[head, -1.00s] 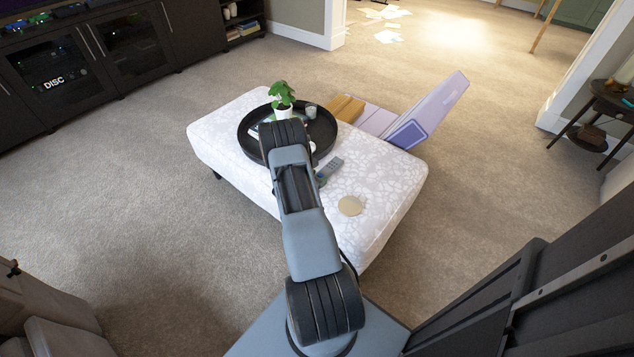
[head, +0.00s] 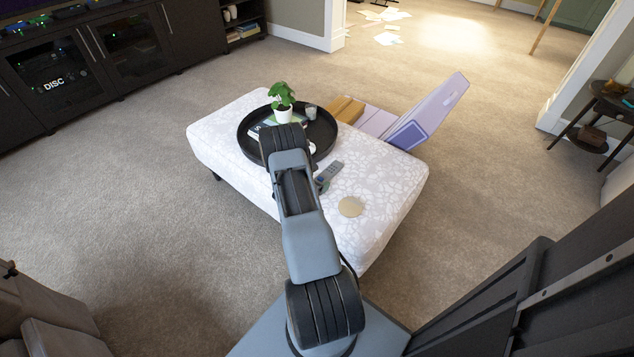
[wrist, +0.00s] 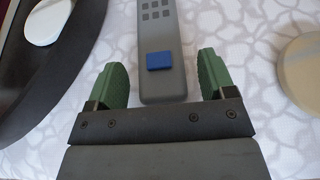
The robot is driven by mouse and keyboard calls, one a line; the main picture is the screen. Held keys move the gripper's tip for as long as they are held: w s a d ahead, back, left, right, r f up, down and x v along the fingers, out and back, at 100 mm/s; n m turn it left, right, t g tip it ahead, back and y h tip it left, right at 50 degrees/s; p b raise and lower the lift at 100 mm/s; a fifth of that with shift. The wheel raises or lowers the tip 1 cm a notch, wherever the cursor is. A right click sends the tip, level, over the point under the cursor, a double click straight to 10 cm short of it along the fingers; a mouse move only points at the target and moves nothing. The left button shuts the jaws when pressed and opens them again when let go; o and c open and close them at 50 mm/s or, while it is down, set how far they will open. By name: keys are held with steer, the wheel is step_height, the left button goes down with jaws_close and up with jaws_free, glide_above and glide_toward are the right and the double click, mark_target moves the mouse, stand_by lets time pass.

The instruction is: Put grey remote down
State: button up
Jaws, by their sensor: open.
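The grey remote (head: 330,171) lies on the white patterned ottoman (head: 385,200), beside the black round tray. In the wrist view the grey remote (wrist: 161,45) has small dark buttons and a blue button near its close end. My gripper (wrist: 163,80) is open, with one green finger on each side of the remote's near end and a gap on both sides. In the head view my arm hides most of the gripper.
A black tray (head: 252,152) holds a potted plant (head: 283,103), a small glass and a book. A beige disc (head: 350,207) lies on the ottoman nearer to me. A lilac box (head: 428,115) stands at the ottoman's far right side.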

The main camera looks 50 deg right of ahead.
steer(key=shift+r, duration=0.2)
steer(key=shift+a+r+p, duration=0.15)
steer(key=shift+a+p, duration=0.1)
steer(key=shift+p, duration=0.05)
steer(key=p+v, duration=0.2)
steer(key=v, duration=0.9)
steer(key=shift+a, duration=0.2)
steer(key=s+a+r+m+g+y, duration=0.15)
steer(key=a+r+m, duration=0.3)
steer(key=r, duration=0.45)
steer(key=s+a+r+m+g+y, duration=0.1)
steer(key=a+r+m+y, duration=0.1)
steer(key=a+r+m, duration=0.35)
steer(key=s+a+r+m+t+y, duration=0.2)
steer(key=s+a+r+m+y, duration=0.1)
steer(key=a+r, duration=0.4)
steer(key=s+a+r+m+t+y, duration=0.3)
steer(key=s+a+r+m+y, duration=0.1)
steer(key=a, duration=0.8)
step_height(320, 180, up, 3)
steer(key=m+y, duration=0.1)
steer(key=y, duration=0.1)
steer(key=shift+a+y, duration=0.2)
steer(key=shift+y, duration=0.15)
steer(key=shift+r, duration=0.2)
